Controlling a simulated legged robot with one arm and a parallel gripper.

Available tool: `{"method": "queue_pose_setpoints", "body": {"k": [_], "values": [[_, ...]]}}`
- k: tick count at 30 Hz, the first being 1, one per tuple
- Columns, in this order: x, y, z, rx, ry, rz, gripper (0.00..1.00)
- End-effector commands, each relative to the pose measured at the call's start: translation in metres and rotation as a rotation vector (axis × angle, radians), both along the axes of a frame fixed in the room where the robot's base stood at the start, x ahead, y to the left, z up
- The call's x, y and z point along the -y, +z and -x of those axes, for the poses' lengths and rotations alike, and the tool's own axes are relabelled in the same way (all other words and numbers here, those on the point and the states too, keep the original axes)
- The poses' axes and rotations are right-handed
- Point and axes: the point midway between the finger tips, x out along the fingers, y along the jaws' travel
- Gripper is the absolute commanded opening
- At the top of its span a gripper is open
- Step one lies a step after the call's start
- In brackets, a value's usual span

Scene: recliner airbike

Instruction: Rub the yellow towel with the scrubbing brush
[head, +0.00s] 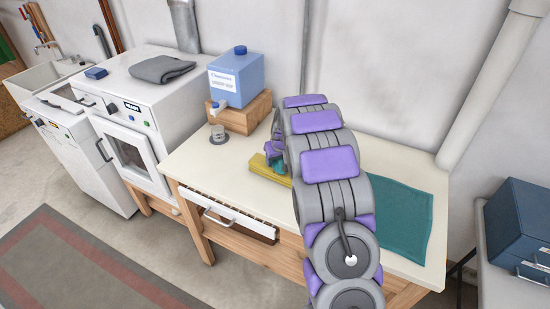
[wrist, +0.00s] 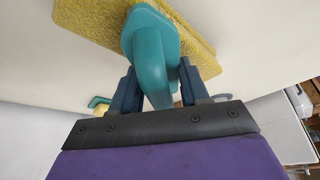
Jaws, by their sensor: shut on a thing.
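The yellow towel (head: 257,166) lies folded on the cream tabletop, left of my arm; part of it is hidden behind the arm. It also shows at the top of the wrist view (wrist: 92,18). The teal scrubbing brush (wrist: 150,62) is between the two dark fingers of my gripper (wrist: 160,86), which is shut on its handle. The brush head overlaps the towel in the wrist view. Its underside is hidden, so I cannot tell whether it touches the towel. In the head view only a bit of teal (head: 273,163) shows beside my arm.
A glass jar (head: 218,134) and a blue cleaner container (head: 237,77) on a wooden block (head: 240,114) stand at the table's back left. A teal cloth (head: 402,216) lies on the right. An open drawer (head: 228,214) juts from the front. A small green and yellow thing (wrist: 98,102) is unclear.

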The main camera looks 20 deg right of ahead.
Motion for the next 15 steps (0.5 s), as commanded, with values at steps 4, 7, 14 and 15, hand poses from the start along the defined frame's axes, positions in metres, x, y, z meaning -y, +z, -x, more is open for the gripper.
{"method": "queue_pose_setpoints", "body": {"k": [4, 7, 14, 15], "values": [[-0.001, 0.0, 0.005, -0.001, 0.0, -0.001, 0.21], [0.0, 0.0, 0.004, -0.001, 0.0, -0.001, 0.21], [0.001, -0.001, -0.009, 0.0, -0.001, -0.001, 0.21], [0.001, -0.001, -0.012, 0.001, -0.001, 0.0, 0.21]]}}
